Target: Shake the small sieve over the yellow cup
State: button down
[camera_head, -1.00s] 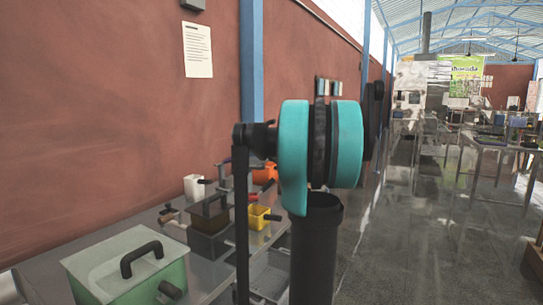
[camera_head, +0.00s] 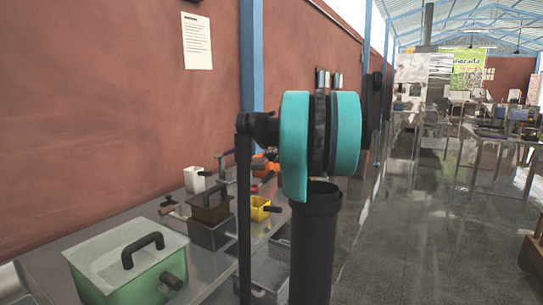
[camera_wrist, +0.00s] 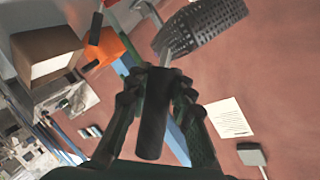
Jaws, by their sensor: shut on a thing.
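In the wrist view, my gripper (camera_wrist: 155,108) is shut on the dark handle (camera_wrist: 153,125) of the small sieve. The sieve's grey perforated basket (camera_wrist: 200,26) shows beyond the handle at the top, joined by a thin metal rod. The yellow cup (camera_head: 260,208) stands on the metal table in the head view, just left of my arm, with a dark handle pointing right. I cannot pick out the cup in the wrist view. In the head view my arm hides my gripper and the held sieve, so their place relative to the cup cannot be told.
A green container (camera_head: 120,268) with dark handles stands at the table's front left. Near the cup are a brown-and-grey box (camera_head: 210,220), a white cup (camera_head: 194,179) and orange things (camera_head: 266,163). The red wall (camera_head: 100,110) bounds the table; open floor lies right.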

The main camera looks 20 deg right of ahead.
notch_tip(320, 180, down, 13)
dwell(3.2)
jog(key=shift+f, duration=0.1)
dwell(1.6)
